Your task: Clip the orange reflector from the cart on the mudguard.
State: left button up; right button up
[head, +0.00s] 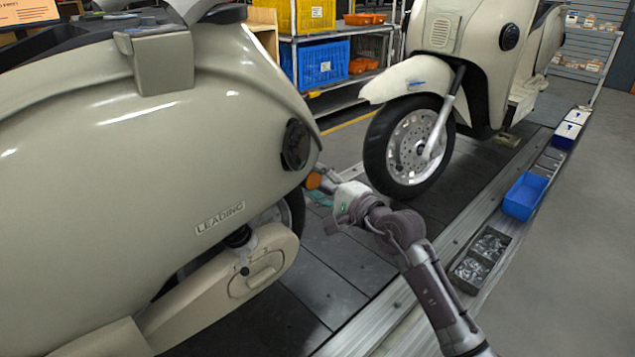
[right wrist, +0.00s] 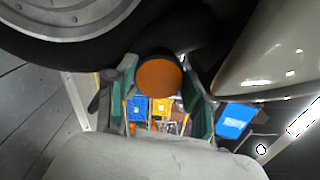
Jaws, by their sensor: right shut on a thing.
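The round orange reflector (right wrist: 160,78) is between the fingers of my right gripper (right wrist: 160,92) in the right wrist view. In the head view the reflector (head: 314,181) shows at the tip of my right gripper (head: 322,186), beside the rear end of the near scooter's beige body (head: 200,130). The gripper is shut on it. The scooter's rear wheel (right wrist: 90,45) and dark mudguard area (right wrist: 205,45) lie just above and behind the reflector in the wrist view. Whether the reflector touches the mudguard cannot be told. My left gripper is not in view.
A second beige scooter with its front wheel (head: 408,147) stands behind on the slat conveyor (head: 345,262). A blue bin (head: 525,195) and a dark tray of small parts (head: 482,258) line the right edge. A shelf with a yellow crate (head: 307,15) and a blue crate (head: 322,64) stands at the back.

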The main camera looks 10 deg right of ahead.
jog(key=o, duration=1)
jog(key=v, duration=1.2)
jog(key=shift+f, duration=0.15)
